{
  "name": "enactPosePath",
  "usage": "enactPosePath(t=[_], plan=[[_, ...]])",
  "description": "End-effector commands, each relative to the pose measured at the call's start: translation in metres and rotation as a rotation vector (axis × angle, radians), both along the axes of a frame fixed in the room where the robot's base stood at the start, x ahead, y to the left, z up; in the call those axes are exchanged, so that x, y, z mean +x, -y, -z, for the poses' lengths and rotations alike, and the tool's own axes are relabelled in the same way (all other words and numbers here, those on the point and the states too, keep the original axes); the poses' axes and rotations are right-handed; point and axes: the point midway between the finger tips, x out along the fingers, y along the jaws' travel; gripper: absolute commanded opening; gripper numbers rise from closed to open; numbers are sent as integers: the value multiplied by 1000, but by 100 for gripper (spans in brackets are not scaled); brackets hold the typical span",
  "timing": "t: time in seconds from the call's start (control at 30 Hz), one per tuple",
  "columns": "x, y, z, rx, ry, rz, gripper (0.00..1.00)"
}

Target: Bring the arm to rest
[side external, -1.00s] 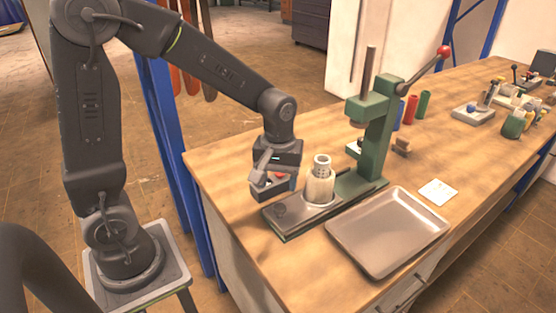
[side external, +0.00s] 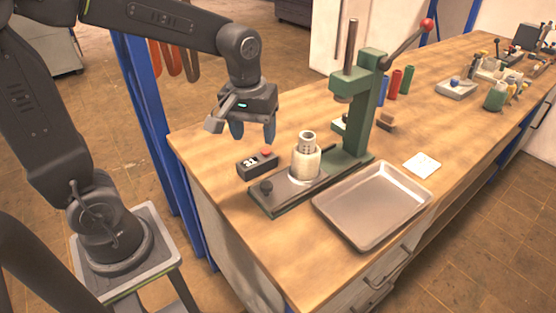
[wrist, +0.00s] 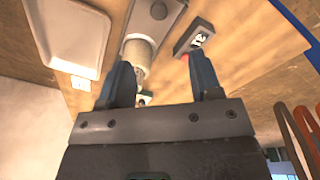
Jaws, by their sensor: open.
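My gripper (side external: 254,131) hangs above the left end of the workbench, its two blue fingers apart and nothing between them. In the wrist view my gripper (wrist: 161,84) also shows open and empty. Below it in the side view a small dark box (side external: 257,165) with a red button and a number display lies on the bench; it also shows in the wrist view (wrist: 194,38). My gripper is clear of the box.
A green press (side external: 365,115) with a red-knobbed lever stands right of my gripper. A cream cylinder (side external: 306,160) sits on its base. A metal tray (side external: 372,205) and a white note (side external: 422,165) lie nearby. Several coloured cylinders and tools stand farther back.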

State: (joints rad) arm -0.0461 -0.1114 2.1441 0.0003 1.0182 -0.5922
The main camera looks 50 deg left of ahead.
Motion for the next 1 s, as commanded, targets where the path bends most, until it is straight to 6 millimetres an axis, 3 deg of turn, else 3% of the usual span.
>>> enactPosePath(t=[0.2,0.4,0.6,1.0], plan=[[-55,9,-32,62,203,306,59],[-92,13,-40,139,334,522,59],[-105,14,-40,178,385,612,59],[-105,14,-40,180,386,618,59]])
